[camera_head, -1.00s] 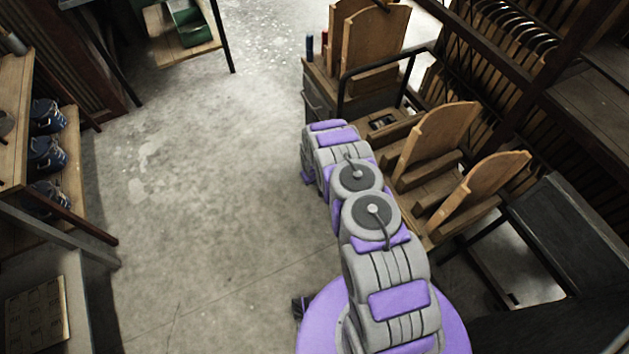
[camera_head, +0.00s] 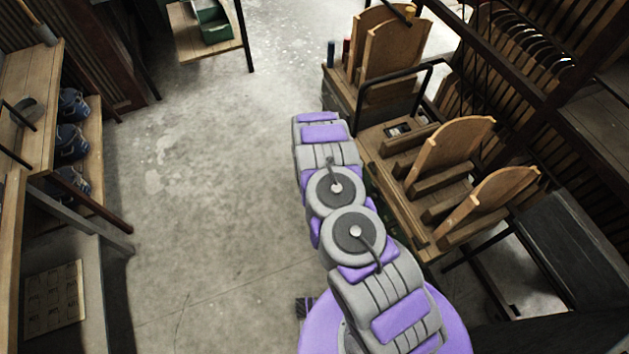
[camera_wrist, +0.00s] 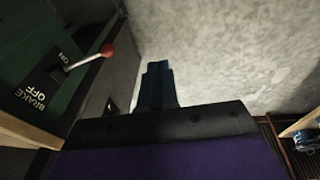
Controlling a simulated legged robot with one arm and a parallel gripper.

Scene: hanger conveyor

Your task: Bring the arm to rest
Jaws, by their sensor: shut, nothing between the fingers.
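My arm (camera_head: 345,220) reaches forward from the base in the head view, folded, with its two round joints on top. Its far end is left of the wooden bench, over the bare floor, and hides the gripper there. In the wrist view my gripper (camera_wrist: 157,68) shows as dark blue fingers, closed together with nothing between them, above the concrete floor. A brake lever with a red knob (camera_wrist: 106,50) is to the left of the fingers and apart from them, on a green panel marked BRAKE, ON and OFF.
The wooden bench (camera_head: 375,145) with upright curved boards stands close on the right of my arm. A shelf with blue shoes (camera_head: 72,140) is at the left. A small table with a green bin (camera_head: 210,22) stands at the back. The floor (camera_head: 220,190) between is clear.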

